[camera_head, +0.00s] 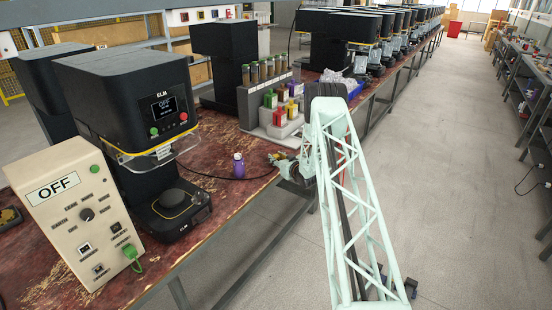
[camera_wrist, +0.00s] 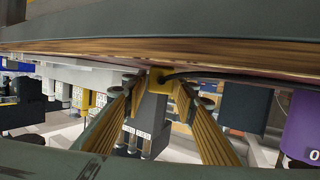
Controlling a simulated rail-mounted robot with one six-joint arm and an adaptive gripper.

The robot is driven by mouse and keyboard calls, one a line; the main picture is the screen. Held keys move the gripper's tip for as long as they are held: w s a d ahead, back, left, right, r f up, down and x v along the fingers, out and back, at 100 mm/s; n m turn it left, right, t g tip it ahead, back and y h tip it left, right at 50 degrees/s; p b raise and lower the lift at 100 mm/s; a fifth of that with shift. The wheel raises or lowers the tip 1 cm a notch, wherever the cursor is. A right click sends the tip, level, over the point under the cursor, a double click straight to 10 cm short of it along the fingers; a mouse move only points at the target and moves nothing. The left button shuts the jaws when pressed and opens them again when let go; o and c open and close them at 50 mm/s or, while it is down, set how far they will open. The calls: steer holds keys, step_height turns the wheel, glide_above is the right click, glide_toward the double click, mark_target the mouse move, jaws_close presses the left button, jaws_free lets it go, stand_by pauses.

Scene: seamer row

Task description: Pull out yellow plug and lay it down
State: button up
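The yellow plug (camera_wrist: 156,82) is between the two fingertips of my gripper (camera_wrist: 160,86) in the wrist view, with a dark cable leaving it to the right. Both fingertips look closed against its sides, though the contact is small and dark. The wrist picture appears upside down, and the plug is close to the table surface. In the head view my gripper (camera_head: 284,163) is low at the table's front edge. A small yellow patch of the plug (camera_head: 277,157) shows there, partly hidden by the gripper.
A purple bottle (camera_head: 238,165) stands left of my gripper. A box marked OFF (camera_head: 75,205) with a green plug (camera_head: 131,253) stands at the left by a black ELM machine (camera_head: 130,110). A rack of coloured containers (camera_head: 275,110) stands behind. The table (camera_head: 215,215) is bare in front.

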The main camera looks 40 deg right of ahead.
steer(key=shift+o, duration=1.3)
steer(key=shift+s, duration=0.1)
steer(key=v, duration=1.2)
